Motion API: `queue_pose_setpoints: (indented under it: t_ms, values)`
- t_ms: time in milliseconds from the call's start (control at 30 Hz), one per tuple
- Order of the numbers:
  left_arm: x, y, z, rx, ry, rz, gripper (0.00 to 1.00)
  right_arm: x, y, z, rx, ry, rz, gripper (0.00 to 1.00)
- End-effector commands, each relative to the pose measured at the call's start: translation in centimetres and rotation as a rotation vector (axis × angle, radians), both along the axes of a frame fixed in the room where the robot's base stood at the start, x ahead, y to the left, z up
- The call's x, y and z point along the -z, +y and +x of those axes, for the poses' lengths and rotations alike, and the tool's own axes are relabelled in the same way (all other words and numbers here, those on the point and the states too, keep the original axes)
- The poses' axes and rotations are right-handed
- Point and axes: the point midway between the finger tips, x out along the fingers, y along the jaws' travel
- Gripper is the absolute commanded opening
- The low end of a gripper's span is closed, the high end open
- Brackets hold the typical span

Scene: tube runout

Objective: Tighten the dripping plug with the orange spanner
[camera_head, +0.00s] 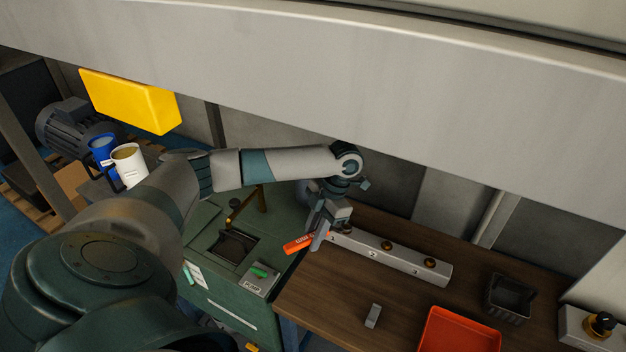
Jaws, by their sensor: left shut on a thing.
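The orange spanner (297,244) is held in my left gripper (321,234), its handle sticking out to the left over the gap between the green cabinet and the wooden bench. The gripper is shut on it. Its working end is hidden behind the fingers. A pale metal bar (408,262) lies on the bench with brass plugs along its top: one beside the gripper (346,229), one in the middle (387,245) and one at the right (430,261). The gripper is at the bar's left end; I cannot tell whether the spanner touches a plug. No drip is visible. My right gripper is out of view.
On the wooden bench (330,290) are a small grey block (373,315), a red tray (460,333) and a black bin (508,298). A green cabinet (225,285) stands left. A large grey beam (330,85) crosses above my arm. The bench front is mostly clear.

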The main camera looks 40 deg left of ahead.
Motion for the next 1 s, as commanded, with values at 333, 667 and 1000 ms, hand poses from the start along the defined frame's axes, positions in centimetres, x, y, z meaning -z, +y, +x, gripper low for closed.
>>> queue_pose_setpoints:
  t_ms: [333,667,1000]
  values:
    - [-0.17,-0.08,0.21,0.000,-0.012,-0.005,0.00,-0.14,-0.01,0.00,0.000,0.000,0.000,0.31]
    - [-0.45,-0.06,0.26,-0.002,0.006,0.004,0.00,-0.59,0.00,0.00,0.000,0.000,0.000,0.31]
    - [-0.55,-0.07,0.16,-0.001,0.044,0.017,0.00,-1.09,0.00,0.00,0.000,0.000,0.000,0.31]
